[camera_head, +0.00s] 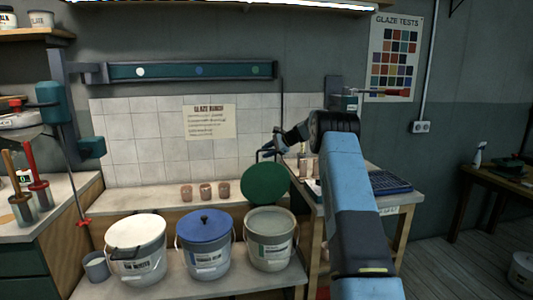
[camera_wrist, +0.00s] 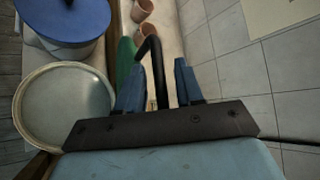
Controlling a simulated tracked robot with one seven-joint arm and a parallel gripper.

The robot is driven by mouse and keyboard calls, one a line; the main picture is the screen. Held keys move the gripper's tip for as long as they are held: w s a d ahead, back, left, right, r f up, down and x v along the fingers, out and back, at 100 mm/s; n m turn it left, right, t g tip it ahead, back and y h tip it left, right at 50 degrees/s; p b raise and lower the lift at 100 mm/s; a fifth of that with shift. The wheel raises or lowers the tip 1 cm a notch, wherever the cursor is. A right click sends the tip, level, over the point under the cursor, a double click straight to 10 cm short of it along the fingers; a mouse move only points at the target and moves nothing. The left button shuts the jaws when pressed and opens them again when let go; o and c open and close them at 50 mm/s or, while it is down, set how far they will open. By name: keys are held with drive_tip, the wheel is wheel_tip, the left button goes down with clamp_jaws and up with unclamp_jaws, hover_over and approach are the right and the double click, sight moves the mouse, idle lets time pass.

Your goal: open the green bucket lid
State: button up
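The green lid (camera_head: 265,184) stands raised and tilted up at the back of the white bucket (camera_head: 270,252), whose pale round top is uncovered. In the wrist view the lid (camera_wrist: 125,62) shows nearly edge-on, and the bucket's open top (camera_wrist: 65,106) lies at the left. My gripper (camera_head: 272,152) is just above the lid's upper edge. In the wrist view its two blue fingers (camera_wrist: 158,64) are spread, with the black lid handle (camera_wrist: 163,80) between them. Gaps show beside the handle, and I cannot tell whether either finger touches it.
A blue-lidded bucket (camera_head: 204,250) and a white-lidded bucket (camera_head: 137,256) stand to the left on the same low shelf. Several clay cups (camera_head: 206,192) sit on the ledge behind. A tiled wall (camera_head: 150,150) is behind, and a side table with a blue tray (camera_head: 388,182) is right.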

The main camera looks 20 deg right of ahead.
drive_tip(key=v, duration=1.3)
drive_tip(key=shift+d, duration=0.25)
drive_tip(key=shift+s, duration=0.1)
drive_tip(key=s+a+r+n+g+h, duration=0.1)
drive_tip(key=s+a+r+n+h, duration=0.2)
drive_tip(key=s+a, duration=0.45)
drive_tip(key=s+a+r+n+g, duration=0.1)
drive_tip(key=s+a+r+n, duration=0.1)
drive_tip(key=s+a+r, duration=0.6)
drive_tip(key=s+a+r+n+g+h, duration=0.1)
drive_tip(key=s+a+r+n+h, duration=0.2)
drive_tip(key=s, duration=0.8)
drive_tip(key=s+a+f+n+h, duration=0.1)
drive_tip(key=s+f+n, duration=0.1)
drive_tip(key=s, duration=0.9)
drive_tip(key=s+a+f+n+h, duration=0.1)
drive_tip(key=s+a+f+n, duration=0.1)
drive_tip(key=s, duration=1)
drive_tip(key=s+a+f+n+t, duration=0.1)
drive_tip(key=s+f+n, duration=0.2)
drive_tip(key=s, duration=0.9)
wheel_tip(320, 180, down, 3)
drive_tip(key=shift+s+a+r+n+h, duration=0.15)
drive_tip(key=shift+a+n+h, duration=0.05)
drive_tip(key=shift+n+h, duration=0.2)
